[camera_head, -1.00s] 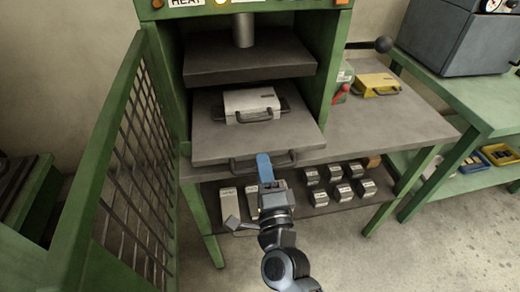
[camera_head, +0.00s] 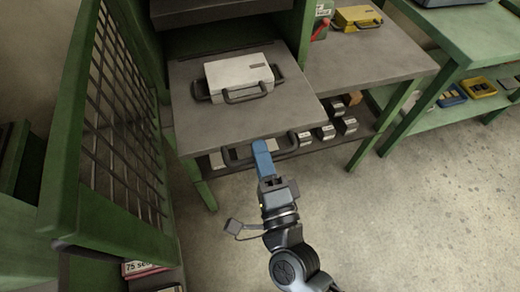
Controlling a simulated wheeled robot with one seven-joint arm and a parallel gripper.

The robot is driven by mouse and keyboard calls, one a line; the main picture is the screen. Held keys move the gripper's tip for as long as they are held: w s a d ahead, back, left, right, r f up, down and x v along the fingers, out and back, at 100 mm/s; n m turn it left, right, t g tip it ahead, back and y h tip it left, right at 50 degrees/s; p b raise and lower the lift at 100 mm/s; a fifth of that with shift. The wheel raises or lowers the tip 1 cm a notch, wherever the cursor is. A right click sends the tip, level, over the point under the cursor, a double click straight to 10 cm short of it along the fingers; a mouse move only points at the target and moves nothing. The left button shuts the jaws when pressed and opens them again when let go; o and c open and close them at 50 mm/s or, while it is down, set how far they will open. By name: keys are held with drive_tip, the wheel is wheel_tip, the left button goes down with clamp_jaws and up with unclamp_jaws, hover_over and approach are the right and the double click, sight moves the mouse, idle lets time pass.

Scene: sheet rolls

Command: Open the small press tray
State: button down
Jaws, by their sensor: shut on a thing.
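The small press tray (camera_head: 195,125) is a grey flat plate that sticks out from the green press past the front edge of the bench. A dark bar handle (camera_head: 234,160) is on its front edge. My gripper (camera_head: 262,150), with blue fingers, is shut on the right part of this handle; the fingers hide part of the bar. A pale box-shaped mould (camera_head: 238,75) with dark handles lies on the tray.
The press's green mesh door (camera_head: 110,120) stands open at the left. Small grey blocks (camera_head: 325,132) sit on the shelf below. A yellow mould (camera_head: 357,18) is on the bench at the right. The floor (camera_head: 410,220) at the right is clear.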

drive_tip(key=c, duration=1.2)
unclamp_jaws()
drive_tip(key=b+v, duration=0.1)
drive_tip(key=v, duration=0.6)
drive_tip(key=shift+s+d+f+b, duration=0.1)
drive_tip(key=shift+s+b, duration=0.3)
